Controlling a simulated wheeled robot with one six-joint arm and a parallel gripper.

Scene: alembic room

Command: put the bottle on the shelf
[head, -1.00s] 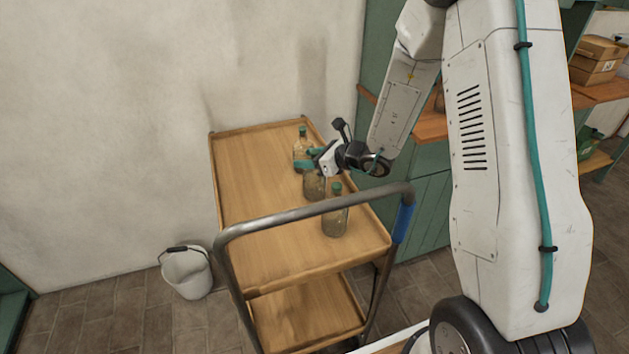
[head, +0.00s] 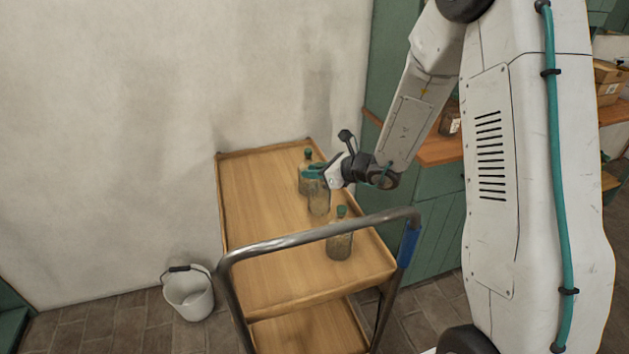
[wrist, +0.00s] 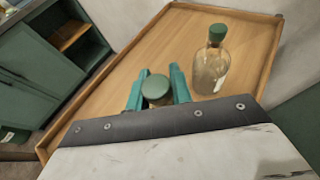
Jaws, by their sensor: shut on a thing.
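My gripper (head: 314,172) is shut on the middle glass bottle (head: 319,198) over the wooden trolley top (head: 255,200). In the wrist view the teal fingers (wrist: 158,92) stand on both sides of the neck of this bottle (wrist: 156,87), under its green cap. I cannot tell whether its base touches the trolley. A second bottle (head: 304,181) stands just behind it, and it also shows in the wrist view (wrist: 211,68). A third bottle (head: 340,240) stands nearer, by the trolley handle. A wooden shelf (head: 440,150) runs along the green cabinet at the right, partly hidden by my arm.
The trolley's metal handle (head: 300,238) rises at the near side. A white bucket (head: 189,295) stands on the floor at the left. A jar (head: 449,120) and cardboard boxes (head: 608,82) sit on the wooden surfaces at the right. The trolley's left half is bare.

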